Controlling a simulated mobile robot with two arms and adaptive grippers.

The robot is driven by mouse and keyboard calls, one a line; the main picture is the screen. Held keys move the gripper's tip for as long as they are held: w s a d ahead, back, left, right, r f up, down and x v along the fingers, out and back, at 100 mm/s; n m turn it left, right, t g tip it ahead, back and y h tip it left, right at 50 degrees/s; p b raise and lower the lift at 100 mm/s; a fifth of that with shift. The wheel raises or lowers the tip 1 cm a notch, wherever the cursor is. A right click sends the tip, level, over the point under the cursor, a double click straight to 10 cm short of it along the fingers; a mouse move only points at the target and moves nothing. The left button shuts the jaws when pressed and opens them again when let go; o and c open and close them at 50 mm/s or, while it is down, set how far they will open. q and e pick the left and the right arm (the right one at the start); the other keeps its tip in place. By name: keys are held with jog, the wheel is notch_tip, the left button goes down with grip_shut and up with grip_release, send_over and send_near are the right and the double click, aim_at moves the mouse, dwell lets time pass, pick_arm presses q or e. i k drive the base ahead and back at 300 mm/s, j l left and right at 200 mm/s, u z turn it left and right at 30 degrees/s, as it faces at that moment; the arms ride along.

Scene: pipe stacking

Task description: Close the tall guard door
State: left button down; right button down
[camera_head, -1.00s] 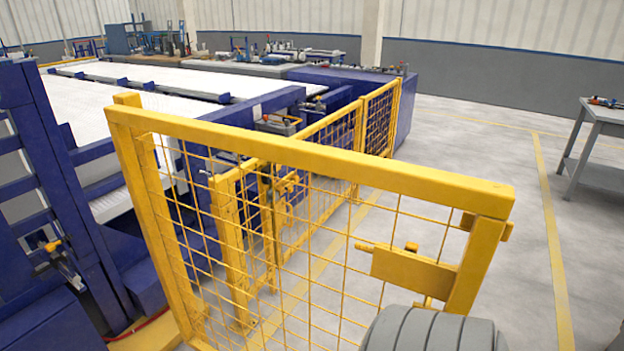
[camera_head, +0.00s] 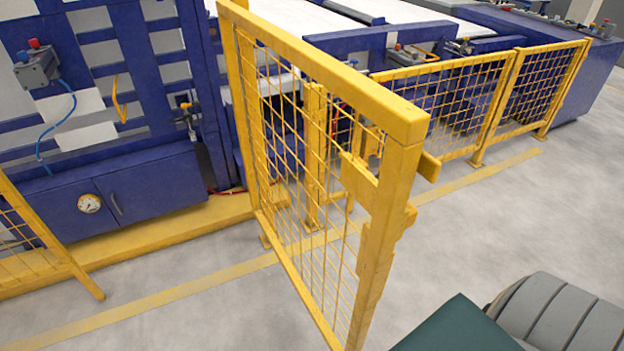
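The tall guard door (camera_head: 405,118) is a yellow frame with wire mesh. It stands open, swung out from the blue machine toward me, with its free edge nearest to me. A yellow latch plate (camera_head: 358,180) sits near that free edge. A grey ribbed part of my own body shows at the lower right, apart from the door. Neither of my grippers is in view.
A low yellow mesh fence (camera_head: 478,105) runs along the machine to the right. Another yellow fence panel (camera_head: 40,235) stands at the left. The blue machine (camera_head: 150,185) is behind. The grey floor (camera_head: 190,318) at the front left is clear.

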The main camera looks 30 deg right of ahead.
aim_at(407, 126)
jog(key=l+u, duration=0.15)
jog(key=l, duration=1.25)
jog(key=k+l, duration=0.1)
jog(key=l, duration=0.2)
jog(key=k+l, duration=0.15)
jog(key=l, duration=0.15)
jog(key=k+l, duration=0.1)
jog(key=l, duration=0.2)
jog(key=l+u, duration=0.05)
